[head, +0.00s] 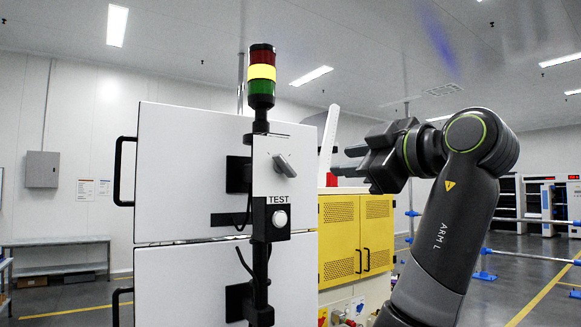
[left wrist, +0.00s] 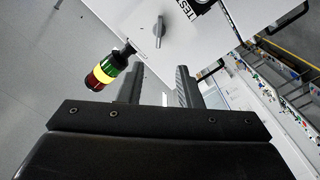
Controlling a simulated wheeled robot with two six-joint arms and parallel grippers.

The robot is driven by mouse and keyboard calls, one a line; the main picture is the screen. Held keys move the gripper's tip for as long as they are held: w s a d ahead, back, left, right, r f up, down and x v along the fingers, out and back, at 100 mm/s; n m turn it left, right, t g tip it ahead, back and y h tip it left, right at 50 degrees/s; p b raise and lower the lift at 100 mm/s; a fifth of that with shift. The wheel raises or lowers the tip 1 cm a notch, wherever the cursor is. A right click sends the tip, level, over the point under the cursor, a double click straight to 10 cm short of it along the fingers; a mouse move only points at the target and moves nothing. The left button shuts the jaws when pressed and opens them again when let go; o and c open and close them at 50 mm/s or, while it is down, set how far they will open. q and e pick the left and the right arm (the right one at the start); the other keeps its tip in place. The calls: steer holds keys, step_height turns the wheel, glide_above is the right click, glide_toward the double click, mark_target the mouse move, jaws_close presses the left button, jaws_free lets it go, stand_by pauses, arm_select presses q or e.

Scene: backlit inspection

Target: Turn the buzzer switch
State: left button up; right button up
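The buzzer switch (head: 285,166) is a grey knob on a white plate, above the TEST label. Its handle is tilted, running from upper left to lower right. It also shows in the left wrist view (left wrist: 159,31), at the top middle, beyond the fingers. My left gripper (head: 345,161) is to the right of the switch, pointing left, apart from it and empty. In the left wrist view its two fingers (left wrist: 160,85) stand apart with a clear gap, so it is open. My right gripper is in neither view.
A signal tower (head: 261,75) with red, lit yellow and green sections stands above the switch plate. A round white button (head: 280,218) sits below the TEST label. White cabinet doors (head: 185,160) with black handles are behind, and a yellow cabinet (head: 340,238) is at the right.

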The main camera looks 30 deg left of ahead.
mark_target(287, 165)
arm_select(q)
steer(key=p+x, duration=0.2)
steer(key=x, duration=0.3)
steer(key=p+x, duration=0.3)
steer(key=x, duration=0.3)
steer(key=p+x, duration=0.3)
steer(key=x, duration=0.2)
steer(key=shift+a+r, duration=0.35)
steer(key=shift+a, duration=0.05)
steer(key=shift+w+a+f+p, duration=0.1)
steer(key=shift+w+a+p, duration=0.05)
steer(key=shift+a+p, duration=0.2)
steer(key=shift+d, duration=0.1)
jaws_close()
